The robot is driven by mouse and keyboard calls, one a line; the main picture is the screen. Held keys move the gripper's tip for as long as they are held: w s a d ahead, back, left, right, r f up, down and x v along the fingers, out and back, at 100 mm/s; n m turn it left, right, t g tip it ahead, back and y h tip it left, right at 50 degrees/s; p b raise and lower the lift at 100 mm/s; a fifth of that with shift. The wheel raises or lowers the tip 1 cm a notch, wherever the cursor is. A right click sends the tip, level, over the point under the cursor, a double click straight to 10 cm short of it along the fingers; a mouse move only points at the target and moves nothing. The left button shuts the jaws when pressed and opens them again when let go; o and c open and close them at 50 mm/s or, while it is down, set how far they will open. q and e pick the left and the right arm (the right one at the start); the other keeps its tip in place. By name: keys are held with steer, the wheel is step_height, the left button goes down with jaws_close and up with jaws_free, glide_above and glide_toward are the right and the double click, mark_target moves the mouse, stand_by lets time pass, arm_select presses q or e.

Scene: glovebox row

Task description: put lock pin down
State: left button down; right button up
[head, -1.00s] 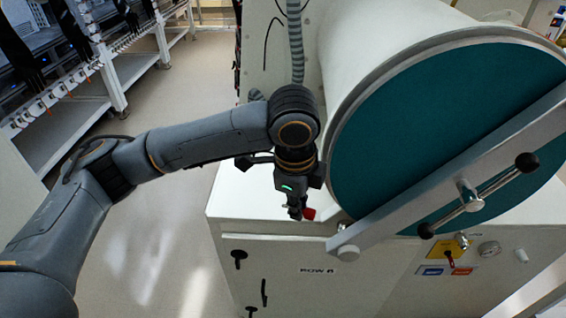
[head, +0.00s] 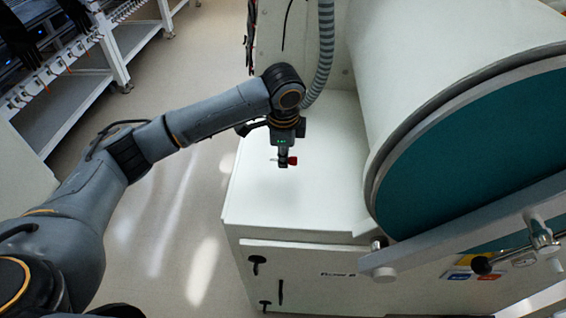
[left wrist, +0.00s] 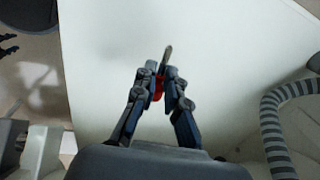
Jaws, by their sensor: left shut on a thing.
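The lock pin (head: 293,160) is small, with a red head and a thin grey shaft. My left gripper (head: 283,163) is shut on it and holds it over the white cabinet top (head: 315,200). In the left wrist view the pin's grey tip (left wrist: 167,54) sticks out beyond the fingertips of my left gripper (left wrist: 161,78), and its red part shows between the fingers. I cannot tell exactly how high the pin is above the surface. My right gripper is not in view.
A large teal round door (head: 480,150) with a grey crossbar (head: 470,232) stands at the right. A ribbed grey hose (head: 326,45) hangs behind my gripper. The cabinet top around the pin is bare. Floor lies left of the cabinet, with a rack (head: 110,55) at the back left.

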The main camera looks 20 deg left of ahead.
mark_target(282, 172)
arm_select(q)
steer(key=w+f, duration=0.1)
steer(key=w+a+f, duration=0.1)
steer(key=f, duration=0.1)
steer(key=shift+w+a+f, duration=0.1)
steer(key=shift+w+f, duration=0.15)
steer(key=shift+w, duration=0.05)
step_height(282, 172, down, 2)
steer(key=shift+f+p, duration=0.1)
steer(key=shift+p, duration=0.4)
steer(key=shift+w+f, duration=0.1)
steer(key=shift+f, duration=0.45)
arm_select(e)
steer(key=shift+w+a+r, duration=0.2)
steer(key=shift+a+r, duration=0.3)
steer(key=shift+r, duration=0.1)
arm_select(q)
steer(key=c, duration=1.7)
jaws_free()
steer(key=shift+f, duration=0.1)
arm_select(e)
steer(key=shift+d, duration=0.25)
